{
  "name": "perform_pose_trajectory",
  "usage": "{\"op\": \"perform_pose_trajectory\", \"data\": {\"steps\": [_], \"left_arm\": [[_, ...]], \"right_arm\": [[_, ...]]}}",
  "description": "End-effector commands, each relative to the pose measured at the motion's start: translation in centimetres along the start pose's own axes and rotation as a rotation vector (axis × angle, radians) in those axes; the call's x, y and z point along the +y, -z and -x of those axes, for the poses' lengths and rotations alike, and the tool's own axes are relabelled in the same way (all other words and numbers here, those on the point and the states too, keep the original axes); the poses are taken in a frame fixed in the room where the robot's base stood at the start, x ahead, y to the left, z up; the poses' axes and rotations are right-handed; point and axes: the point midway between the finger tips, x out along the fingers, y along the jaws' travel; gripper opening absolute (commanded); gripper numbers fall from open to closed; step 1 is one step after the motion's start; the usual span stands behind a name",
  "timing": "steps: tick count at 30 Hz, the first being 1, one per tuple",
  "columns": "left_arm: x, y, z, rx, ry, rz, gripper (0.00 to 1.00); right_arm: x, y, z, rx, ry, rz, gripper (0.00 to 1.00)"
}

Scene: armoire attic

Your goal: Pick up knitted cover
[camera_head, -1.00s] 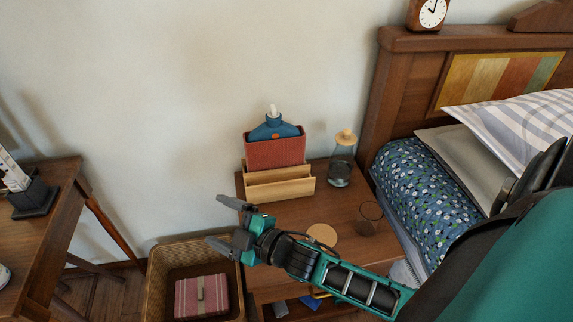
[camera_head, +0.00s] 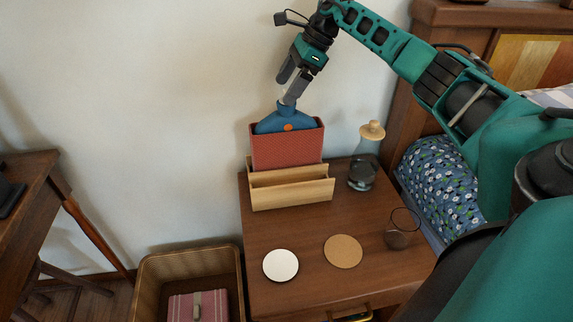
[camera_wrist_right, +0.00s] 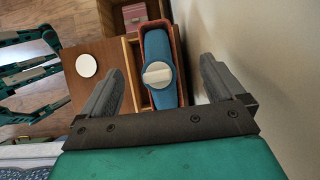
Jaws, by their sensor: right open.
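The knitted cover (camera_head: 287,148) is a red textured sleeve standing upright in a light wooden holder (camera_head: 292,192) on the bedside table. A blue bottle (camera_head: 270,124) with an orange dot sits inside it, its shoulders and neck above the rim. My right gripper (camera_head: 289,85) is above the bottle's neck, pointing down, fingers apart and empty. In the right wrist view the cover's red rim (camera_wrist_right: 176,50) surrounds the blue bottle, and its pale cap (camera_wrist_right: 157,75) lies between the open fingers. The cover's lower part is hidden by the holder.
The wall is close behind the holder. A glass jar with wooden lid (camera_head: 363,165) stands to its right. A wicker basket (camera_head: 150,285) is at lower left.

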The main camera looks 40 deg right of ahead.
Motion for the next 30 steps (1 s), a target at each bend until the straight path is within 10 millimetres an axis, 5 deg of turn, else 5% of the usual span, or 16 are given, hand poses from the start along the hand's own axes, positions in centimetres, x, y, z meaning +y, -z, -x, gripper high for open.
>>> {"op": "perform_pose_trajectory", "data": {"steps": [3, 7, 18, 30], "left_arm": [[-0.1, 0.4, -0.2, 0.015, 0.000, -0.003, 0.53], [-0.1, 0.3, -0.4, 0.019, -0.001, -0.003, 0.53], [-0.1, -1.2, -1.2, 0.012, -0.001, -0.001, 0.53], [0.1, -2.3, -1.7, 0.007, -0.002, 0.006, 0.53]], "right_arm": [[-0.3, 3.1, 3.5, 0.096, -0.010, -0.003, 0.96], [0.0, 4.7, 4.4, 0.139, -0.027, -0.007, 0.96], [0.2, 5.7, -1.7, 0.141, -0.030, -0.007, 0.96], [0.6, 6.8, -5.1, 0.141, -0.031, -0.007, 0.96]]}}
